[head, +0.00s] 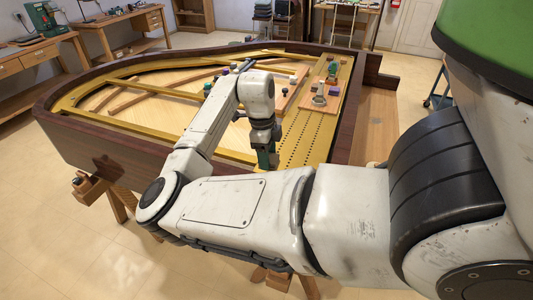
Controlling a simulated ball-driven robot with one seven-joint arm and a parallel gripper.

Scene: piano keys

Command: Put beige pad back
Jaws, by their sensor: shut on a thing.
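My gripper (267,158) points down over the yellow perforated plate (303,140) inside the open piano case, near its front edge. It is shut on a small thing. The held thing is too small and too covered by the jaws to tell its colour or shape. I cannot make out a beige pad for certain anywhere in view. My own forearm and wrist hide part of the plate and of the frame behind them.
A wooden board (318,108) with several small blocks and tools lies on the plate, right of my gripper. The dark wooden case rim (345,120) rises along the right. Workbenches (110,22) stand at the back left. Bare floor (60,240) shows at the left.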

